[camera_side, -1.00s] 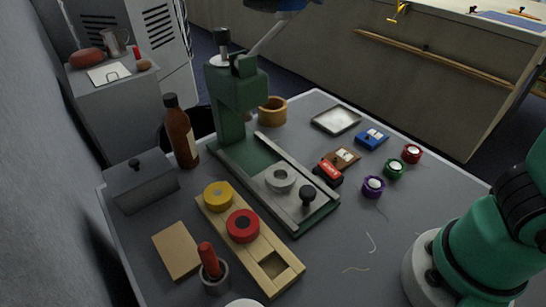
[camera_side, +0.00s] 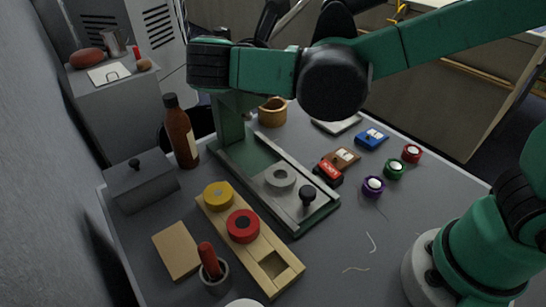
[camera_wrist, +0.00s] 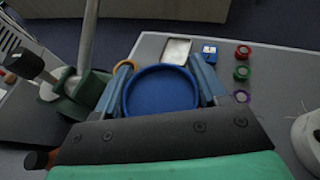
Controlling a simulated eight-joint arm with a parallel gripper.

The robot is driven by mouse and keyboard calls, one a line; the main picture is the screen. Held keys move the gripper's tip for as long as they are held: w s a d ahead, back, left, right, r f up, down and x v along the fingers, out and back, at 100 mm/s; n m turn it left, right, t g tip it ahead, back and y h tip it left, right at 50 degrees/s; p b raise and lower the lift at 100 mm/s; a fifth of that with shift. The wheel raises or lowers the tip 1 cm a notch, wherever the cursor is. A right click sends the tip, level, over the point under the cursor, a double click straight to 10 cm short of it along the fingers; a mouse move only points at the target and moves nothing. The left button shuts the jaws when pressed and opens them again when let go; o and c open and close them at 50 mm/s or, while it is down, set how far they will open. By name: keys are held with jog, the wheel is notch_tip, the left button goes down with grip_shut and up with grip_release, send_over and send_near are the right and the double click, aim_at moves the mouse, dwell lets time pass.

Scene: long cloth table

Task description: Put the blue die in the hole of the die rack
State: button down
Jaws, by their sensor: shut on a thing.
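The blue die (camera_wrist: 160,92) is a round, shallow blue disc. My gripper (camera_wrist: 163,72) is shut on it, with one finger on each side, in the wrist view. The die is held up in the air; in the side view I cannot make it out behind my arm. The wooden die rack (camera_side: 225,228) lies on the table at the lower left of the side view. It carries a yellow die (camera_side: 218,195) and a red die (camera_side: 243,226). Its empty square hole (camera_side: 276,264) is at the near right end. My gripper is apart from the rack.
A green press (camera_side: 240,150) stands behind the rack, its lever showing in the wrist view (camera_wrist: 88,35). A brown bottle (camera_side: 180,132), grey box (camera_side: 140,180) and red-handled pot (camera_side: 213,270) stand nearby.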

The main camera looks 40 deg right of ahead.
aim_at(285, 169)
notch_tip(285, 169, down, 18)
jog(key=shift+f, duration=0.15)
dwell(0.4)
jog(key=shift+f, duration=0.1)
jog(key=shift+c, duration=0.2)
grip_release()
jog(key=shift+f, duration=0.1)
